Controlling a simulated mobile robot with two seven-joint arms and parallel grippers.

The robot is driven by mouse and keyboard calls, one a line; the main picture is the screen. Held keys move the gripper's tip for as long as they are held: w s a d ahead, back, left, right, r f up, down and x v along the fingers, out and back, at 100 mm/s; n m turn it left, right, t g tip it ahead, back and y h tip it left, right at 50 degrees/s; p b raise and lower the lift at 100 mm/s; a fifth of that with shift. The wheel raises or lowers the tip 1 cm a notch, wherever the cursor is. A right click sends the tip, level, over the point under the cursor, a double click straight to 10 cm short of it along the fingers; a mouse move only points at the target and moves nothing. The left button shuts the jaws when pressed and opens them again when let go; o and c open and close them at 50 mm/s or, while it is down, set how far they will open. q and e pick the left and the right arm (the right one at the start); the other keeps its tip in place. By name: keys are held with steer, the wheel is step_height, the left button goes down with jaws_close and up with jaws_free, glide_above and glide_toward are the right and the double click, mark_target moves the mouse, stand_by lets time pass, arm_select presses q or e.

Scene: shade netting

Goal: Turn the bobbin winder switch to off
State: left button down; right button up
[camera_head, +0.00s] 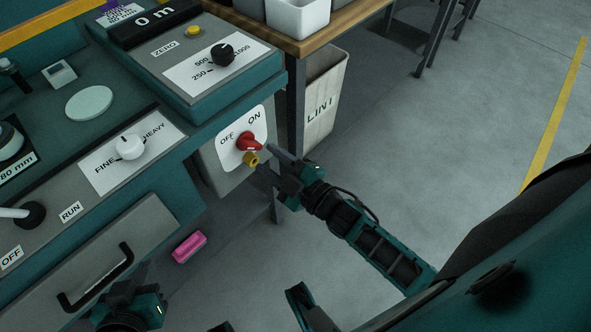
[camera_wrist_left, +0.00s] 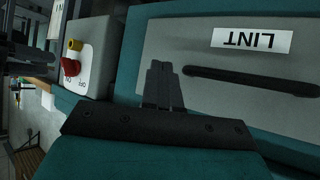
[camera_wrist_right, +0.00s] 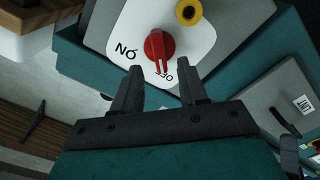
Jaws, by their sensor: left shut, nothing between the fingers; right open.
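The red switch knob (camera_head: 247,141) sits on a white plate marked OFF and ON, on the front of the teal machine. It also shows in the right wrist view (camera_wrist_right: 159,46), where its light-lined end points toward the partly covered OFF lettering; ON is to its left. My right gripper (camera_head: 272,157) is open and empty, with its fingertips just short of the knob and on either side of it in the right wrist view (camera_wrist_right: 160,82). I cannot tell whether they touch. My left gripper (camera_wrist_left: 160,68) is shut and empty, in front of a drawer.
A yellow round part (camera_head: 251,158) is just below the knob. A black dial (camera_head: 222,54) and a white dial (camera_head: 131,146) are on the panels above and left. A LINT bin (camera_head: 324,100) stands under the wooden table. A pink block (camera_head: 189,247) lies lower down.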

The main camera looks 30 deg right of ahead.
steer(key=v, duration=0.8)
steer(key=shift+p, duration=0.35)
steer(key=shift+r, duration=0.15)
